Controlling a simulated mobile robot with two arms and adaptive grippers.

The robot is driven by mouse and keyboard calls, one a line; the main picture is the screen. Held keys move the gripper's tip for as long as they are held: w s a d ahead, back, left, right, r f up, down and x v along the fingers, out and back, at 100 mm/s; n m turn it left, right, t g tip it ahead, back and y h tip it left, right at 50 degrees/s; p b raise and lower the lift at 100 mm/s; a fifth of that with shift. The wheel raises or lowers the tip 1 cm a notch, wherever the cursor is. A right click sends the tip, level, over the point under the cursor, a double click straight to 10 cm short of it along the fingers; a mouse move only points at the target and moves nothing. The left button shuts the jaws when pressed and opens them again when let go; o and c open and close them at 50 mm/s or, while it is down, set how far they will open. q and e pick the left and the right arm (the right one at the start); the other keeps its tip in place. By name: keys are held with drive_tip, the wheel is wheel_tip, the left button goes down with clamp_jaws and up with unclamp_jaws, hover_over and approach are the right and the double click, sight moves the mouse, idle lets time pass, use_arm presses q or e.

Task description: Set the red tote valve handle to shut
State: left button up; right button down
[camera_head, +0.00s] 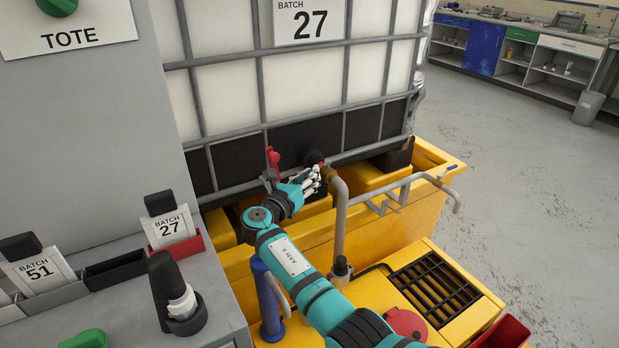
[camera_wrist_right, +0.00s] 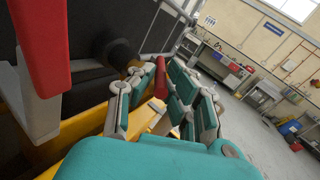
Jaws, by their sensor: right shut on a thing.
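The caged white tote (camera_head: 222,98) stands on a yellow base and carries a BATCH 27 sign. A black valve fitting (camera_head: 313,157) is low on its front, and it also shows in the right wrist view (camera_wrist_right: 122,52). My right gripper (camera_head: 313,178) is at this fitting, its fingers closed around a red handle (camera_wrist_right: 160,82) in the right wrist view. The fingers hide most of the handle, so its exact angle cannot be told. A separate red upright piece (camera_head: 273,158) stands just left of the gripper. My left gripper is not in view.
A grey pipe (camera_head: 340,215) rises right beside the gripper. A grey handrail (camera_head: 410,190) and the yellow base (camera_head: 285,255) lie around it. A grey cabinet (camera_head: 90,130) with a TOTE sign is at left. Open floor (camera_head: 510,150) lies to the right.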

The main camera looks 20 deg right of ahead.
drive_tip(key=c, duration=1.3)
unclamp_jaws()
drive_tip(key=shift+w+f, duration=0.1)
drive_tip(key=shift+f, duration=0.05)
wheel_tip(320, 180, up, 10)
drive_tip(key=shift+r, duration=0.15)
